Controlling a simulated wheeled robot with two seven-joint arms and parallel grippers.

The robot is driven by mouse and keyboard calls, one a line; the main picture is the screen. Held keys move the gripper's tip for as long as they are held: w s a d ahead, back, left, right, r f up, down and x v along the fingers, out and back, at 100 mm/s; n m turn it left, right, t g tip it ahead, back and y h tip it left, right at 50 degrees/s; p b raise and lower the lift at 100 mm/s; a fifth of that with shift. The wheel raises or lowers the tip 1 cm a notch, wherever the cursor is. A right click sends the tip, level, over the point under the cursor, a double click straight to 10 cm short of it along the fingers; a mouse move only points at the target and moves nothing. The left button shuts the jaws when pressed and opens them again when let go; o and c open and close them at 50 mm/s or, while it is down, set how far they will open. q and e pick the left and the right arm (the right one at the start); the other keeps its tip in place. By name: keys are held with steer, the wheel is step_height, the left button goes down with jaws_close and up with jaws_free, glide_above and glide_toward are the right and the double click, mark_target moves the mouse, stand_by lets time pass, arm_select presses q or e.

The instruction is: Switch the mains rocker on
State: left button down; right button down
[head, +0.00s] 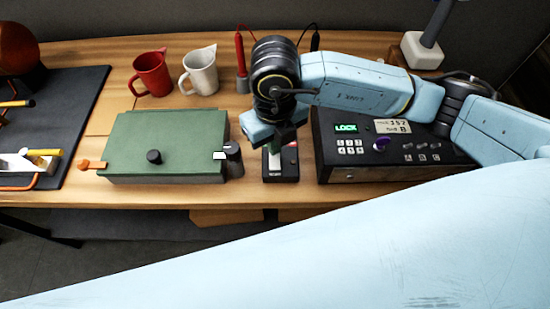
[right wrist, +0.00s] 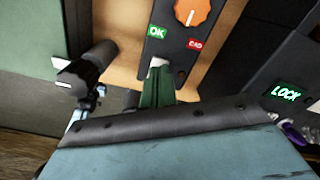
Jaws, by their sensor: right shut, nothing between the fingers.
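I cannot make out the mains rocker for certain in either view. My right gripper (head: 277,146) is shut and empty, pointing down at a small dark tester-like unit (head: 281,172). In the right wrist view the shut fingers (right wrist: 157,72) overlap the lower end of that unit (right wrist: 172,47). It has an orange dial (right wrist: 192,10), a green OK label and a red label. Whether the fingertips touch it I cannot tell; they hide part of it. A green box (head: 170,135) with a black knob lies to the left. My left gripper is not in view.
A black cylinder (head: 234,160) stands between the green box and the unit. A black keypad box (head: 340,172) with a lit LOCK display is to the right. Red (head: 152,75) and white (head: 201,72) jugs stand behind. My own light-blue arm link covers the foreground.

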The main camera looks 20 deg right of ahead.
steer(key=shift+f+b, duration=0.85)
steer(key=shift+f, duration=0.15)
stand_by(0.8)
steer(key=shift+r+p, duration=2.35)
steer(key=shift+r, duration=1.25)
